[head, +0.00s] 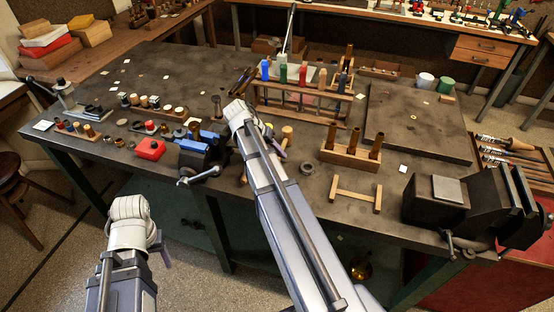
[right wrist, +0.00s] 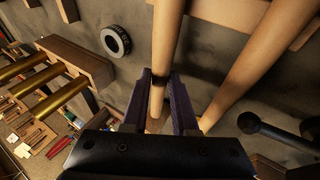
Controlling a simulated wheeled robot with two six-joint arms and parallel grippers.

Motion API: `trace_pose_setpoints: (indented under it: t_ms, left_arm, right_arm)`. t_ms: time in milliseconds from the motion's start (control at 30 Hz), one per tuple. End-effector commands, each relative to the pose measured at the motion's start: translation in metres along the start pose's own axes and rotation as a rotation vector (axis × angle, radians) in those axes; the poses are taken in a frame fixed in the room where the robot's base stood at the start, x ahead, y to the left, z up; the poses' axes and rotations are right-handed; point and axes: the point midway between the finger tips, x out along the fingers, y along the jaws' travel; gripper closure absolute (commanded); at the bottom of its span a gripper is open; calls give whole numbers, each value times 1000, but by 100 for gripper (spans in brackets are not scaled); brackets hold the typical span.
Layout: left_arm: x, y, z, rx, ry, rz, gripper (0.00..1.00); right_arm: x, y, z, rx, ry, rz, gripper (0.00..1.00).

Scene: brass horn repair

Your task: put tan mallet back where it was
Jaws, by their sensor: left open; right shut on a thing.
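My right gripper (right wrist: 165,98) is shut on a pale tan wooden handle (right wrist: 158,95) with a dark band, seen in the right wrist view. It looks like the tan mallet's handle; its head is not clear in this view. A second pale wooden rod (right wrist: 232,82) runs beside it, apart from the fingers. In the head view my right arm covers its own gripper and most of what it holds. A light wooden piece (head: 287,132) shows just right of that arm. My left gripper (head: 164,254) is open and empty, in front of the bench, low at the left.
A rack of coloured handles (head: 300,95) stands behind my right arm. A wooden block with brass cylinders (head: 350,154), a dark ring (head: 307,168) and a small wooden frame (head: 356,193) lie to the right. A blue vise (head: 203,145) is left; a large black vise (head: 470,200) is far right.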

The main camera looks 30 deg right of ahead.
Motion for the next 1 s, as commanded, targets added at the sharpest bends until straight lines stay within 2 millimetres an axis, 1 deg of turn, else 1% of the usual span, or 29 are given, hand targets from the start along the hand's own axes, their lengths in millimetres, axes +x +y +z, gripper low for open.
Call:
trace_pose_setpoints:
  t_ms: [33, 233, 367, 400, 667, 900, 1000]
  left_arm:
    - [6, 0, 0, 0, 0, 0, 41]
    - [3, 0, 0, 0, 0, 0, 41]
    - [6, 0, 0, 0, 0, 0, 41]
    - [6, 1, 0, 0, 0, 0, 41]
    - [5, 0, 0, 0, 0, 0, 41]
    - [4, 0, 0, 0, 0, 0, 41]
    - [-1, 0, 0, 0, 0, 0, 41]
  right_arm:
    - [5, -2, 1, 0, 1, 1, 100]
    - [2, -1, 0, 0, 1, 1, 100]
    - [5, -2, 1, 0, 1, 1, 100]
    - [5, -3, 1, 0, 0, 0, 72]
    - [4, -2, 1, 0, 0, 0, 43]
    - [4, -2, 1, 0, 0, 0, 43]
    - [-2, 0, 0, 0, 0, 0, 43]
